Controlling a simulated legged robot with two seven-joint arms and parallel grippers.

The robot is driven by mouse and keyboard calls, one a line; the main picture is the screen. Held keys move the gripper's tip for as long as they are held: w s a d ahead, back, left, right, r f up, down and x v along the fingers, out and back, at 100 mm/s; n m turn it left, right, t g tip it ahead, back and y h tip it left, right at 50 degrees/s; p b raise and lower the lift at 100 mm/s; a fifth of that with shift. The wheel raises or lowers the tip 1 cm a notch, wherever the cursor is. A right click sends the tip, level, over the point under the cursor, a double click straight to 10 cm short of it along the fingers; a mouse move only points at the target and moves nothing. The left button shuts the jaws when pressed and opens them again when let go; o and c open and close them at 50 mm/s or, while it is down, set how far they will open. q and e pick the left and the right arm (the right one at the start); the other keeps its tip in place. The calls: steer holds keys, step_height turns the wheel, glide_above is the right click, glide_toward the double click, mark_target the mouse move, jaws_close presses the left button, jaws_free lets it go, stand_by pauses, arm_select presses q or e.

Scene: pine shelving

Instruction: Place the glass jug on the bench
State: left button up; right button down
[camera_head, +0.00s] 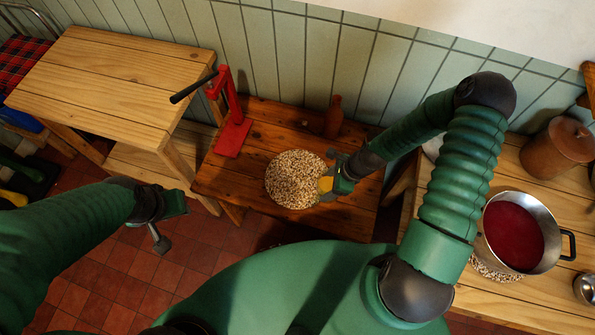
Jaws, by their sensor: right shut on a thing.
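I cannot make out a glass jug in this view. My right gripper (327,184) is at the right edge of a round, speckled beige mat (291,181) on the dark wooden bench (228,180). It is shut at that edge, with a small yellow patch between its fingers. Whether the mat is lifted at all, I cannot tell. My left gripper (172,222) hangs over the tiled floor at the left, apart from everything, its fingers spread and empty.
A red lever press (234,125) and a reddish-brown bottle (333,117) stand on the dark bench's back half. A lighter pine table (120,75) is at the left. At the right, a pine worktop (500,302) carries a pan of red liquid (514,235) and a brown lidded pot (556,148).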

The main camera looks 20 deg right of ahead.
steer(key=w+a+f, duration=0.1)
steer(key=w+a, duration=0.1)
steer(key=w, duration=0.1)
steer(key=w+a+f+p, duration=0.1)
steer(key=w+a+f, duration=0.1)
steer(key=w+a, duration=0.1)
steer(key=w+a+f, duration=0.1)
steer(key=w+a, duration=0.1)
steer(key=w, duration=0.2)
steer(key=shift+w+a+f+p, duration=0.25)
steer(key=shift+f+p, duration=0.1)
arm_select(q)
steer(key=shift+w+a+r, duration=0.1)
steer(key=shift+a+r, duration=0.05)
steer(key=shift+r, duration=0.3)
steer(key=shift+w+a+r, duration=0.1)
steer(key=shift+a+r, duration=0.05)
steer(key=shift+r, duration=0.25)
arm_select(e)
steer(key=shift+c, duration=1.2)
jaws_free()
steer(key=shift+r, duration=0.1)
